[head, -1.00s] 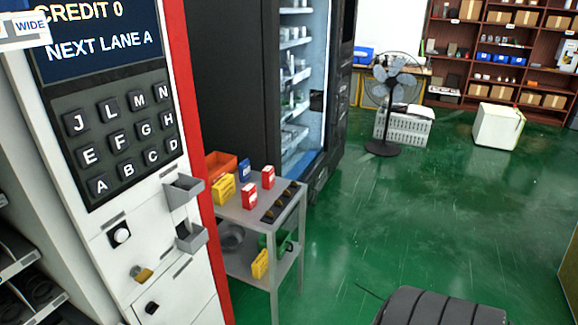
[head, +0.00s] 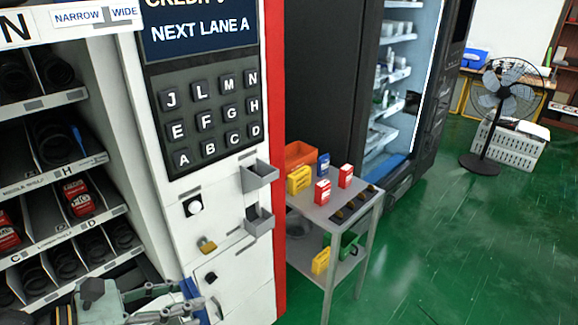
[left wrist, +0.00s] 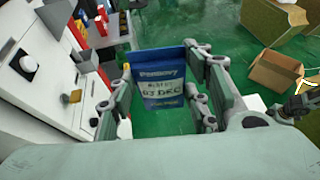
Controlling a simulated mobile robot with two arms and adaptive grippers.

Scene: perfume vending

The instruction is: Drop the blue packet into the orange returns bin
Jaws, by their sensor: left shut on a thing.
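A blue packet (left wrist: 163,72) with a pale printed label is gripped upright between the fingers of my left gripper (left wrist: 160,92) in the left wrist view. In the head view my left gripper (head: 165,300) is at the bottom left, with an edge of the blue packet (head: 192,294) showing beside it, low in front of the white machine. The orange bin (head: 299,153) sits at the back left of the grey cart's top, beyond and to the right of my left gripper. A grey jointed part at the right edge of the left wrist view may be my right gripper (left wrist: 298,106); its jaws are unclear.
The grey cart (head: 363,207) also bears a yellow box (head: 299,180), two red boxes and a blue item (head: 323,164) near the bin. Grey trays (head: 259,177) jut from the machine's front. The green floor to the right is clear up to the fan (head: 503,95).

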